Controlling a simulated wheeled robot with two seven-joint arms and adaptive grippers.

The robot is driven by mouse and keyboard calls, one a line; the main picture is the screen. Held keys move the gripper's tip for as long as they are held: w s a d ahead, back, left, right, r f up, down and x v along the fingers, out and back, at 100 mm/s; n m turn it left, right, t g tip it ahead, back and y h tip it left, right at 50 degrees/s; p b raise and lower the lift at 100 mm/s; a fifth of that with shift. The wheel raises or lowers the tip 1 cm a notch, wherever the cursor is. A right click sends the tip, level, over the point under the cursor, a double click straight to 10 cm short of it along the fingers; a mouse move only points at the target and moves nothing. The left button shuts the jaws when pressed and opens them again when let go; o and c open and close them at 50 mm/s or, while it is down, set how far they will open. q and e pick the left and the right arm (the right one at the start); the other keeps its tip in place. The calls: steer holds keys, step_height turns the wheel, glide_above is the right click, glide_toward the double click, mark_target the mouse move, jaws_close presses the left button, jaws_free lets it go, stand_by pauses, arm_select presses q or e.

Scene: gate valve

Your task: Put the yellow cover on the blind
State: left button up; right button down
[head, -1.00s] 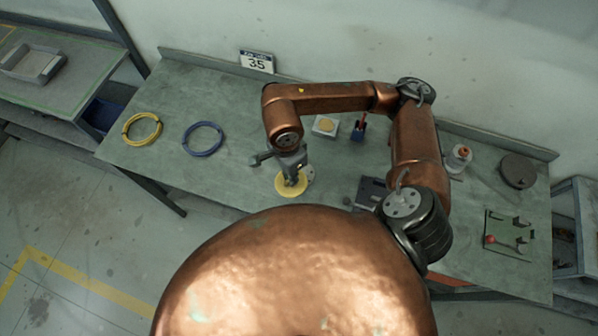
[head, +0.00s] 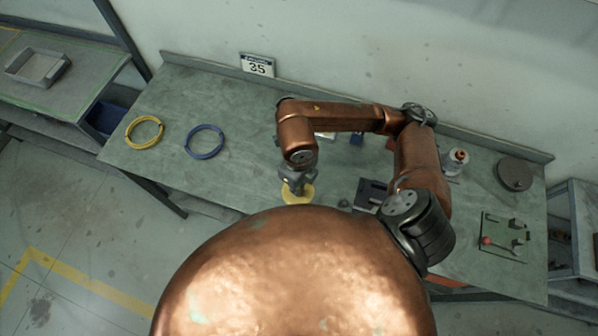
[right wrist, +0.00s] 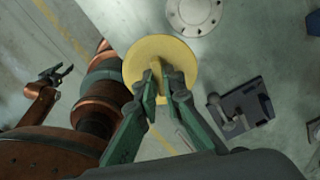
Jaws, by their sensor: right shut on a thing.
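The yellow round cover (right wrist: 158,62) has a raised grip bar, and my right gripper (right wrist: 158,92) is shut on that bar. In the head view the cover (head: 298,193) shows below my right gripper (head: 296,181), near the table's front edge. A pale grey flange disc with small holes, seemingly the blind (right wrist: 193,14), lies on the table at the top of the right wrist view. The cover is apart from it in that picture. The blind is hidden in the head view. My left gripper (right wrist: 57,74) hangs open and empty, off the table.
The table (head: 235,180) holds a yellow ring (head: 144,131) and a blue ring (head: 205,141) at left. A dark device (head: 370,193) lies right of the cover. A bottle (head: 456,160), dark disc (head: 514,174) and green plate (head: 503,237) are farther right.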

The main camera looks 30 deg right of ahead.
steer(key=w+d, duration=0.1)
steer(key=w+f, duration=0.1)
steer(key=w+d, duration=0.1)
steer(key=shift+w+d+f, duration=0.3)
steer(key=shift+f, duration=0.1)
steer(key=w+f, duration=0.1)
steer(key=w+d+f, duration=0.1)
steer(key=f, duration=0.1)
steer(key=w+d+f+p, duration=0.1)
steer(key=w+f, duration=0.1)
steer(key=shift+d, duration=0.15)
steer(key=shift+w+d+f, duration=0.3)
steer(key=shift+w+f, duration=0.1)
steer(key=shift+f, duration=0.25)
step_height(320, 180, down, 3)
steer(key=shift+f+p, duration=0.1)
steer(key=shift+p, duration=0.55)
arm_select(q)
steer(key=shift+w+r, duration=0.2)
steer(key=shift+r, duration=0.4)
steer(key=shift+w+r, duration=0.2)
steer(key=shift+r, duration=0.4)
arm_select(e)
steer(key=shift+w, duration=0.1)
steer(key=shift+f, duration=0.2)
steer(key=c, duration=2.1)
jaws_free()
arm_select(q)
steer(key=shift+f, duration=0.15)
